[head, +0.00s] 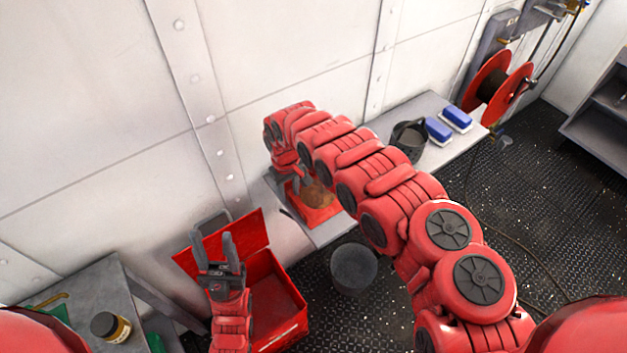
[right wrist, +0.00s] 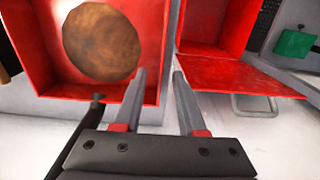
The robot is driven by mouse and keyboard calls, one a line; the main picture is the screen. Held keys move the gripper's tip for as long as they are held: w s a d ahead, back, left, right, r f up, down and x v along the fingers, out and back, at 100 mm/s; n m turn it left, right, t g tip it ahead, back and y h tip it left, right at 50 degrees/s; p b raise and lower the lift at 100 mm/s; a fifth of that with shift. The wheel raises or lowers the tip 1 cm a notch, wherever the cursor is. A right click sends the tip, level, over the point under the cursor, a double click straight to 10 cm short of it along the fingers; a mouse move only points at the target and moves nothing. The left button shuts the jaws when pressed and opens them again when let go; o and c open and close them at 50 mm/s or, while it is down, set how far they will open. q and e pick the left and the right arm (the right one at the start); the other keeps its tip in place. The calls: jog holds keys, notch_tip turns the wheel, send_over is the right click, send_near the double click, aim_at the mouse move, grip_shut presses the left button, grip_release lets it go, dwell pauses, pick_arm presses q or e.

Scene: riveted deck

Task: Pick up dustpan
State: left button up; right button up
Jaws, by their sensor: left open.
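The red, tray-like dustpan (head: 322,217) lies on the grey wall shelf, with a brown rounded lump in it. In the right wrist view the dustpan (right wrist: 150,60) fills the upper left, and a dark rod (right wrist: 78,138) runs down from its near edge, probably its handle. My right gripper (head: 299,188) is over the dustpan in the head view, partly hidden by its own arm. Its fingers (right wrist: 160,75) are apart with nothing held between them; the left finger is close to the dustpan's side wall. My left gripper (head: 212,240) is open and empty, pointing up before the red box.
An open red box (head: 285,325) stands below the shelf (head: 432,112). A dark bucket (head: 353,270) is beside it. A jar (head: 110,326) stands on the left table (head: 85,287).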

jog(key=shift+f, duration=0.75)
grip_shut()
dwell(0.9)
